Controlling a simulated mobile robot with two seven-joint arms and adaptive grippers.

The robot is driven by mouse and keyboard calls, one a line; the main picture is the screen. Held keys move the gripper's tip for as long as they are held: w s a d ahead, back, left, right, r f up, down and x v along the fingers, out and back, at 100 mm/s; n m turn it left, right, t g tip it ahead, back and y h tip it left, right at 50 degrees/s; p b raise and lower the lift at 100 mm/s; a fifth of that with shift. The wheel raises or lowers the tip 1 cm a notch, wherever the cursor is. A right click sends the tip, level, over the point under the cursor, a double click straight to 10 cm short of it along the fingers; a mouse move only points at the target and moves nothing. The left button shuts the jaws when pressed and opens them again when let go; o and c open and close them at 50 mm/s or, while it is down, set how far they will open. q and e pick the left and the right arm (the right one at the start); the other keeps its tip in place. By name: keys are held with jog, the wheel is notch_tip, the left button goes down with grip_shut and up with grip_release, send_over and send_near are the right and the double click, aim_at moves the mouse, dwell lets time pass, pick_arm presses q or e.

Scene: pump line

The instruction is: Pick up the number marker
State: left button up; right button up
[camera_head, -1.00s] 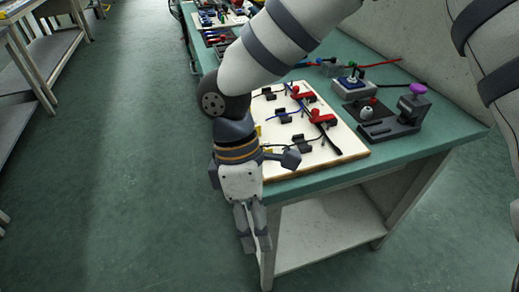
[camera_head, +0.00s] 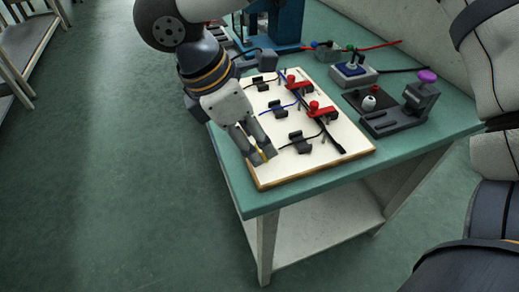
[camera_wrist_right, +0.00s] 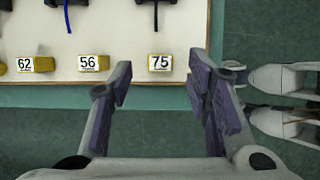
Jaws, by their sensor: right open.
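Several yellow number markers lie along the near edge of a cream board. In the wrist view I read marker 62 (camera_wrist_right: 35,64), marker 56 (camera_wrist_right: 93,63) and marker 75 (camera_wrist_right: 160,63). My right gripper (camera_wrist_right: 160,82) is open and empty, its fingertips pointing at marker 75, which sits in line with the gap. In the head view my right gripper (camera_head: 262,157) is low at the board's left edge, with a bit of yellow showing by its fingers. The arm hides the other markers there.
The cream board (camera_head: 340,163) carries black clips, red parts and cables. A grey fixture with a purple knob (camera_head: 427,76) and a small box with a blue top (camera_head: 352,69) stand behind it on the green bench (camera_head: 430,145). Open floor lies to the left.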

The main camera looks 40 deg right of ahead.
aim_at(262, 152)
jog(key=x, duration=0.2)
jog(key=shift+d+f, duration=0.15)
jog(key=shift+f, duration=0.25)
jog(key=shift+r, duration=0.1)
jog(key=c, duration=0.9)
jog(key=shift+c, duration=0.2)
